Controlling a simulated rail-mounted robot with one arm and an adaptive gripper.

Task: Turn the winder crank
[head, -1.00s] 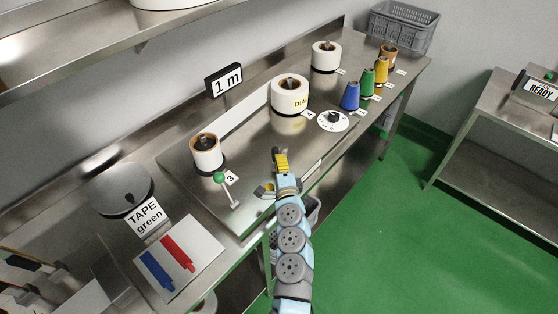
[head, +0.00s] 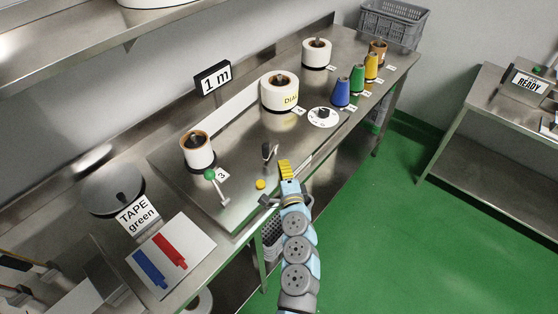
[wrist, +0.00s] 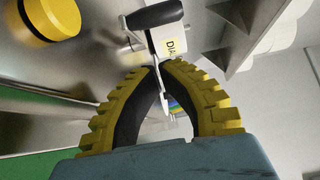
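A dark handle on a short metal arm, which looks like the winder crank (head: 268,152), stands on the steel worktop near the middle of the head view. In the wrist view the crank's black grip (wrist: 154,15) shows beyond my fingertips, with a pale metal arm below it. My gripper (head: 285,164) is to the right of the crank and a little nearer the bench's front edge, apart from it.
A yellow button (head: 260,184) and a green-knobbed lever (head: 216,186) stand to the left of my gripper. Rolls (head: 198,152) line the back of the bench. A dial (head: 323,117) and coloured cones (head: 341,92) are farther right. The floor at right is clear.

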